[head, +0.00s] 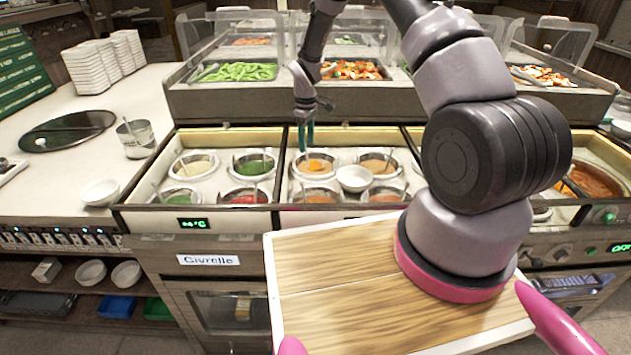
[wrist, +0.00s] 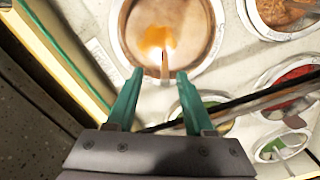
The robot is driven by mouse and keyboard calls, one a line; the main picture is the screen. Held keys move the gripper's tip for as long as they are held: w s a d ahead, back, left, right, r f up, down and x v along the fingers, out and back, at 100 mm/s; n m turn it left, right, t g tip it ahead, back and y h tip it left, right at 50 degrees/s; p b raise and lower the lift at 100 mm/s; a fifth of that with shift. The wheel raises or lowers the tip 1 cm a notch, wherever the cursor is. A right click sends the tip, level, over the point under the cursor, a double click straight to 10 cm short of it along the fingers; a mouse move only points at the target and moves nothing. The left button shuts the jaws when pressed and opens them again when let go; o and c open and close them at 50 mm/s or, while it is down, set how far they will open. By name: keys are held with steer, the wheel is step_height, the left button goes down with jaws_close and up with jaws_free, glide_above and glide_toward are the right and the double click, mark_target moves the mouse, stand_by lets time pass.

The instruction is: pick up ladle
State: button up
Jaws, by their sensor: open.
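A round well of orange-brown sauce (head: 327,170) sits in the back row of the middle counter bay. In the wrist view a bright orange patch, which looks like the ladle's bowl (wrist: 157,38), lies in this well. A short, thin handle-like piece (wrist: 165,66) runs from it toward the gap between my fingertips. My gripper (head: 306,146) points down above the well. Its teal fingers (wrist: 160,77) are apart, with nothing clearly held between them. Whether a fingertip touches the handle cannot be told.
Several other sauce wells stand close around, including a green one (head: 254,164) and a red one (head: 248,196). A white bowl (head: 354,178) sits among them. A dark bar (wrist: 255,103) crosses the wrist view near the fingers. A wooden board (head: 335,290) is in front.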

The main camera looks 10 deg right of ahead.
steer(key=f, duration=0.6)
steer(key=shift+s+a+f, duration=0.15)
steer(key=shift+a+f, duration=0.1)
steer(key=shift+f, duration=0.05)
jaws_close()
